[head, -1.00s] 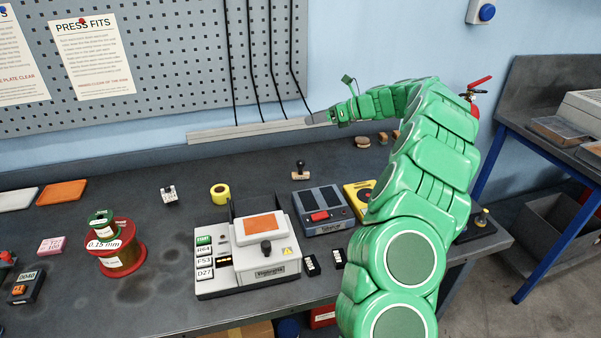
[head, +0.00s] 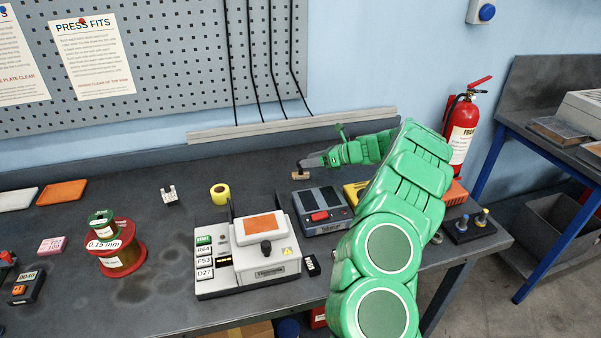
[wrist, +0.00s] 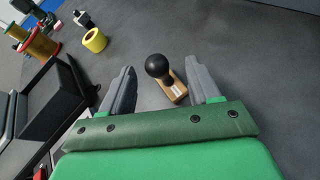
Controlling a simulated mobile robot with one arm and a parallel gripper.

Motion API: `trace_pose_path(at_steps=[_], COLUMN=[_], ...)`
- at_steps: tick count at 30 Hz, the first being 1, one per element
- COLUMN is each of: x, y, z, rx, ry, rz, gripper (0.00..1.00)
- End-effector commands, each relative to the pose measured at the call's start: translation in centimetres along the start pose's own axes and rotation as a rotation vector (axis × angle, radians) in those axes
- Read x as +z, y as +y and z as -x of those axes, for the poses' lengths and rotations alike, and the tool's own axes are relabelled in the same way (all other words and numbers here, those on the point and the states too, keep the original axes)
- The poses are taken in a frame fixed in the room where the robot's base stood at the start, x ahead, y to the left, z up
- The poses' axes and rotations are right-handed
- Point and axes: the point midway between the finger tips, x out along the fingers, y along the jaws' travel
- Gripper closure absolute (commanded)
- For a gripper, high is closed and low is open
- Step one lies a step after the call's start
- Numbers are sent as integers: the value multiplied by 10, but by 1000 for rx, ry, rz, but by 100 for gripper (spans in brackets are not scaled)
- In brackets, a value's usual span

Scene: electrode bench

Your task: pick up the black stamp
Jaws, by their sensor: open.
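The black stamp has a round black knob on a wooden base and stands upright on the bench. In the wrist view the stamp (wrist: 157,66) shows between the two grey fingers, its base nearer the right finger. My gripper (wrist: 160,65) is open, and neither finger visibly touches the stamp. In the head view the stamp (head: 300,175) is behind the grey and blue device, and my gripper (head: 308,163) is right at it, hiding most of its knob. I cannot tell the exact height of the fingers over the bench.
A blue-grey device with a red button (head: 321,214) stands just in front of the stamp. A white machine with an orange plate (head: 262,228) is nearer the front. A yellow tape roll (head: 220,194) lies to the left.

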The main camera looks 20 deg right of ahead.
Motion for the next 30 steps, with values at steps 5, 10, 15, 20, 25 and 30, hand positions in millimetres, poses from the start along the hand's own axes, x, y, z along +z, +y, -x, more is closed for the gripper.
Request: trace_pose_path(at_steps=[5, 10, 15, 20, 25, 30], x=[-1, -3, -7, -6, -6, -6], y=[1, 2, 5, 5, 5, 5], z=[-14, -26, -48, -63, -64, -64], rx=[0, 0, -1, 0, -1, -1], ry=[2, 1, 3, 1, 0, 1], rz=[0, -1, 0, 1, 1, 0], gripper=[38, 38, 38, 38, 38, 55])
